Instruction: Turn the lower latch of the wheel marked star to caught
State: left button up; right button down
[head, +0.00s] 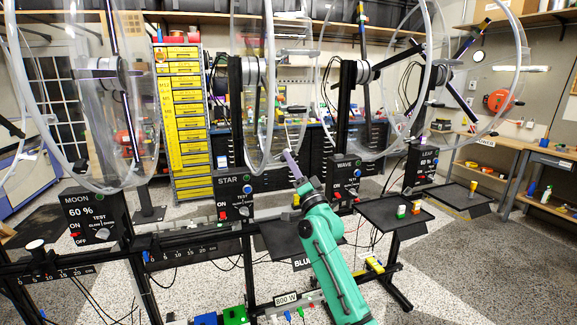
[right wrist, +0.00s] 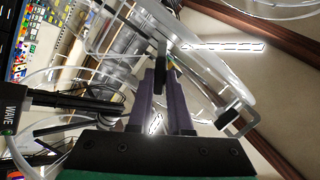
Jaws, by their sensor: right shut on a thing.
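The star wheel (head: 267,95) is a clear acrylic disc with a pale rim, seen nearly edge-on above the black box marked STAR (head: 236,190). My right gripper (head: 289,158) is at the wheel's lower edge, on a green arm coming from below. In the right wrist view, its purple fingers (right wrist: 163,75) are shut on a small dark piece (right wrist: 161,60) at the clear rim, apparently the lower latch. The fingers cover much of it, so its turn cannot be read. My left gripper is not in view.
The moon wheel (head: 10,75) stands left and the wave wheel (head: 425,60) right, both close to the star wheel. Black trays (head: 380,212) sit low at the right. A second dark piece with a metal loop (right wrist: 232,120) lies right of the fingers in the wrist view.

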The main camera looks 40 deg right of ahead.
jog(key=shift+f+m+b, duration=0.1)
jog(key=shift+m+b, duration=0.75)
jog(key=shift+m, duration=0.05)
jog(key=m+b, duration=0.3)
jog(key=b, duration=0.1)
jog(key=shift+f+m+t+y, duration=0.15)
jog(key=shift+m+t+y, duration=0.15)
jog(key=shift+m+t, duration=0.1)
jog(key=c, duration=0.7)
grip_release()
jog(key=shift+w, duration=0.1)
